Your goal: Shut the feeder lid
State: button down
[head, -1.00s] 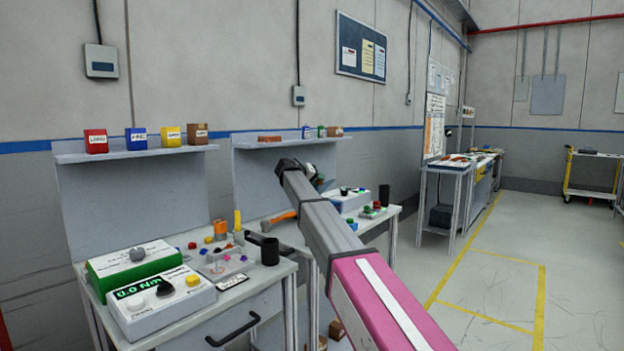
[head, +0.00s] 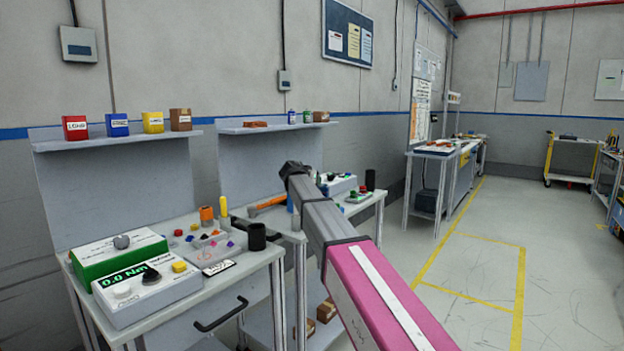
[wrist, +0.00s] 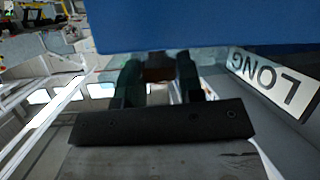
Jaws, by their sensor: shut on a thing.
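My gripper (wrist: 160,78) shows in the wrist view, its two dark fingers close around a small brown piece (wrist: 158,67). A broad blue surface (wrist: 190,28) fills the top of that view just beyond the fingers and hides what lies behind it. I cannot tell whether the brown piece is fixed to the blue surface. I cannot make out the feeder or its lid for sure in either view. In the head view my arm reaches toward the second bench and its end hides the gripper.
A white label reading LONG (wrist: 275,78) is close at right in the wrist view. In the head view the near bench holds a torque tester (head: 148,295), a green box (head: 120,258) and a black cup (head: 256,236). Shelves hold small coloured boxes. Floor is open at right.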

jog(key=shift+s+d+f, duration=0.15)
jog(key=shift+f, duration=0.2)
jog(key=c, duration=0.8)
grip_release()
jog(key=shift+s+a+r, duration=0.15)
jog(key=shift+s+a, duration=0.1)
jog(key=shift+s, duration=0.05)
jog(key=v, duration=1)
jog(key=shift+d+r, duration=0.1)
jog(key=shift+r, duration=0.05)
